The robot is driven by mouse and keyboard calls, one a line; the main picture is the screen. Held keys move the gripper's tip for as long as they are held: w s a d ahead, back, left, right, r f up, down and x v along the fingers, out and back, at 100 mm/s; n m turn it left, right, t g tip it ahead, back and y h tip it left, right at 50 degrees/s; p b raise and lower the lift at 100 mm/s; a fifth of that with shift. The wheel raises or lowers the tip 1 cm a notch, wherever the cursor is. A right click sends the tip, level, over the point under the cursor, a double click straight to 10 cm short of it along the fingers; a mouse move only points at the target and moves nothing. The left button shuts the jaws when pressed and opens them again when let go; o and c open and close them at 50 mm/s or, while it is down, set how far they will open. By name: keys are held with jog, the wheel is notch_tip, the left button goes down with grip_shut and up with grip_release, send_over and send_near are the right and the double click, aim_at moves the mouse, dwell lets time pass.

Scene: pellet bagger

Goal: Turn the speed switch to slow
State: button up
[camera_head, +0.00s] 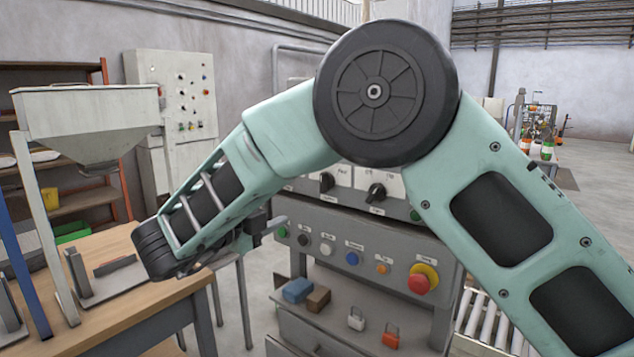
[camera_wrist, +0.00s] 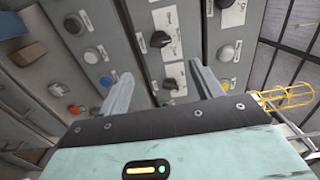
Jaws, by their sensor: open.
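The control panel carries two black rotary switches on white label plates. In the head view one switch (camera_head: 327,182) is at left and the other switch (camera_head: 376,192) is at right, partly under my arm. Their labels are too small to read surely, so I cannot tell which is the speed switch. In the wrist view, one black knob (camera_wrist: 160,39) is beyond the fingertips and another black knob (camera_wrist: 169,83) lies between them in the picture. My gripper (camera_wrist: 163,82) is open and empty, apparently short of the panel. In the head view my gripper (camera_head: 276,224) is left of the panel, mostly hidden.
Below the switches is a row of buttons, with a red emergency stop (camera_head: 422,279) at right. A shelf below holds a blue block (camera_head: 297,290), a brown block (camera_head: 318,298) and padlocks. A wooden table (camera_head: 150,312) stands at left under a hopper (camera_head: 88,125). Rollers (camera_head: 490,325) are at right.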

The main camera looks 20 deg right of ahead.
aim_at(321, 184)
jog(key=p+x, duration=0.3)
jog(key=x, duration=1)
jog(key=shift+w+d, duration=0.25)
jog(key=shift+d, duration=0.05)
jog(key=c, duration=1)
